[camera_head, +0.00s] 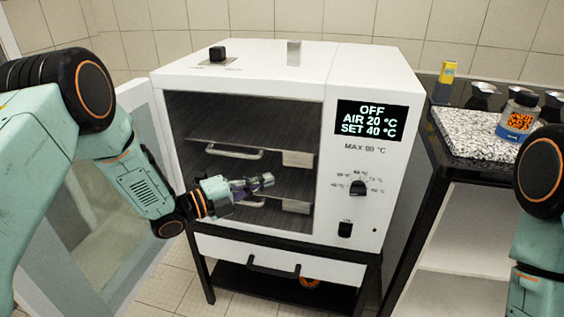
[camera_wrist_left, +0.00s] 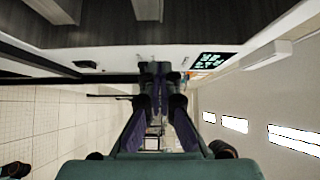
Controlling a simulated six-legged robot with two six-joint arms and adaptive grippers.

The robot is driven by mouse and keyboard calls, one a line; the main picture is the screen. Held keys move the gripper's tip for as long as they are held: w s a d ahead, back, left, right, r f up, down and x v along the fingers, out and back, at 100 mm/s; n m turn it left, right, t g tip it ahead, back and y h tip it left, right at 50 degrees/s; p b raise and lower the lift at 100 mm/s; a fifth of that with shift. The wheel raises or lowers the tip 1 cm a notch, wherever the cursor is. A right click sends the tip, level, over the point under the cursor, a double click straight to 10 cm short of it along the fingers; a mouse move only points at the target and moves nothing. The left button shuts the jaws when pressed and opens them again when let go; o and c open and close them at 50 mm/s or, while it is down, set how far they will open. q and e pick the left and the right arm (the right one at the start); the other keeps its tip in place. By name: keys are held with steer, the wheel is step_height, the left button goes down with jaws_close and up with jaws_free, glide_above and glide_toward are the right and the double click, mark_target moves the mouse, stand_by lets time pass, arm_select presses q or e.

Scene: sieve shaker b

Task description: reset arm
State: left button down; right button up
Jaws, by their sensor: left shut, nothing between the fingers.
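My left arm comes in from the left, and its gripper (camera_head: 264,182) is in front of the open oven chamber, near the height of the lower shelf. Its fingers are shut with nothing between them. In the left wrist view the closed fingers (camera_wrist_left: 160,72) point away from the camera, close to the oven's white front edge. Part of my right arm shows at the right edge of the head view; its gripper is out of view.
The white oven (camera_head: 376,62) has its door (camera_head: 92,240) swung open at left. Its display (camera_head: 365,119) reads OFF, AIR 20 °C, SET 40 °C. Shelves with handles (camera_head: 234,153) are inside. A speckled counter (camera_head: 470,133) at right holds a labelled jar (camera_head: 518,118) and a yellow-topped item (camera_head: 447,74).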

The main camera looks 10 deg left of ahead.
arm_select(q)
steer(key=s+a+f+n+g+y, duration=0.2)
steer(key=s+f+n+y, duration=0.4)
steer(key=f+n, duration=0.4)
steer(key=s+a+f+n+g+y, duration=0.2)
steer(key=s+a+f+n+y, duration=0.15)
steer(key=s+f+n, duration=0.65)
steer(key=s+f+n+g+y, duration=0.1)
steer(key=s+n+g, duration=0.3)
steer(key=s, duration=0.8)
steer(key=s+a+f+n+g+y, duration=0.1)
steer(key=s+f+n+g+y, duration=0.1)
steer(key=s, duration=1.1)
steer(key=shift+s+f+n+g+y, duration=0.15)
steer(key=shift+s+n+g+y, duration=0.2)
steer(key=shift+n+g, duration=0.65)
